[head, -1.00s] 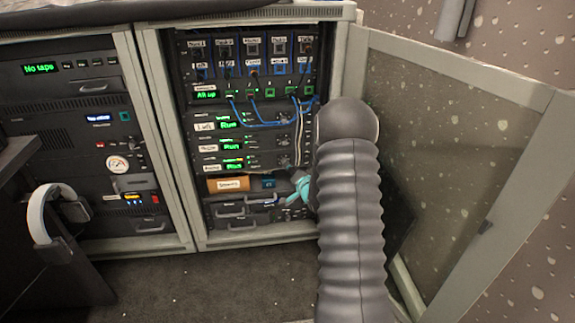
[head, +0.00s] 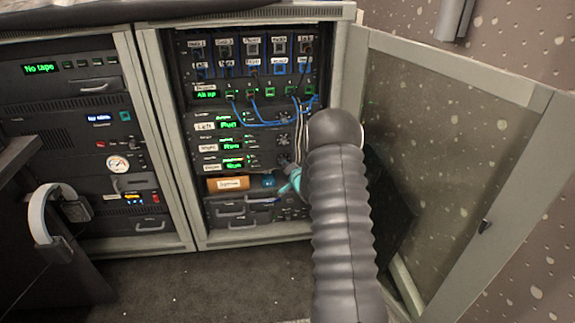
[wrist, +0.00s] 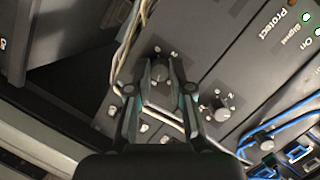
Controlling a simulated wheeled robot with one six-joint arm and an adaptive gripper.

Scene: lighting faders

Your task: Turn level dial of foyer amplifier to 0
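The foyer amplifier (head: 238,166) is the lowest of three stacked amplifiers in the open rack in the head view, with a white label and lit green display. Its dial end is hidden there by my arm and gripper (head: 293,184). In the wrist view a dark round dial (wrist: 160,72) on a grey panel lies between the fingertips of my gripper (wrist: 162,66). The fingers flank it closely; whether they press on it is unclear. A second dial (wrist: 221,110), on the amplifier side nearer the blue cables, stands free to the right. The dial's setting is unreadable.
Blue patch cables (head: 265,122) hang above the amplifiers. Pale cables (wrist: 130,40) run close beside the fingers in the wrist view. The glazed rack door (head: 450,150) stands open at the right. An orange box (head: 228,184) sits on the shelf below.

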